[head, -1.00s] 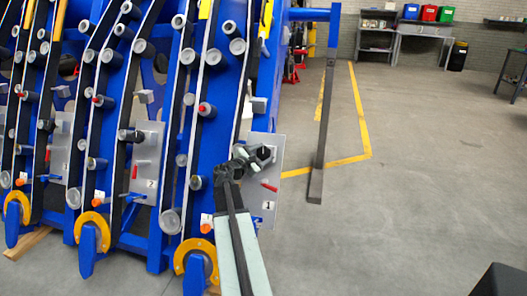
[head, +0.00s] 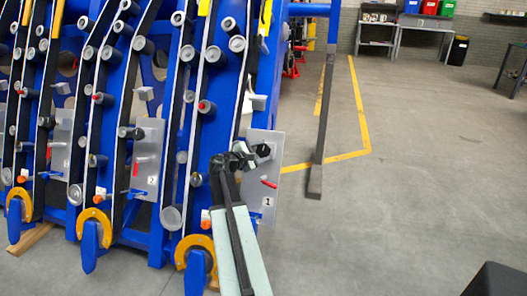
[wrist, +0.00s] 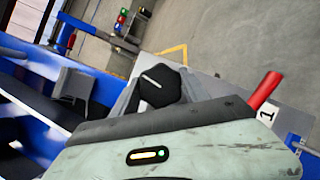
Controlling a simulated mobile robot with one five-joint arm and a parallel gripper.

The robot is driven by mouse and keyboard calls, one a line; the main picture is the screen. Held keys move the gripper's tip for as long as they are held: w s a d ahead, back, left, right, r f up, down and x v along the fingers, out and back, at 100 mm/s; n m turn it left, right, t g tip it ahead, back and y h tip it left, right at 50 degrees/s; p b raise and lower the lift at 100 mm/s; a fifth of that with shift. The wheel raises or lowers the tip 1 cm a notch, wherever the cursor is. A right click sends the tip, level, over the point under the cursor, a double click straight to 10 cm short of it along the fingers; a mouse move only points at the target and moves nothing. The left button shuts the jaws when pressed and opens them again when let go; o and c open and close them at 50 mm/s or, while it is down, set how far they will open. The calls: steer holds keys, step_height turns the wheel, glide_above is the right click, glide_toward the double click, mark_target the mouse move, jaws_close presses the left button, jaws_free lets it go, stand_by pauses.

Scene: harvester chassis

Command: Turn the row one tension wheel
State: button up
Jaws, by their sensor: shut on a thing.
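The row one tension wheel is a black faceted knob (head: 263,150) on the grey plate marked 1 (head: 262,172). In the wrist view the wheel (wrist: 158,88) shows a pale line across its face. My gripper (head: 250,154) is at the wheel, reaching it from the left in the head view. In the wrist view grey finger parts lie on both sides of the wheel, and my gripper is shut on it. The exact contact is partly hidden by the gripper body.
A red handle (head: 269,184) sticks out of the plate below the wheel. Blue row frames with rollers stand to the left, with a similar plate marked 2 (head: 148,155). A dark post (head: 322,120) stands to the right. The floor (head: 420,170) beyond it is open.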

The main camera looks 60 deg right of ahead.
steer(key=o, duration=1.4)
steer(key=shift+w, duration=0.1)
steer(key=p+v, duration=0.1)
steer(key=v, duration=0.7)
steer(key=shift+f, duration=0.1)
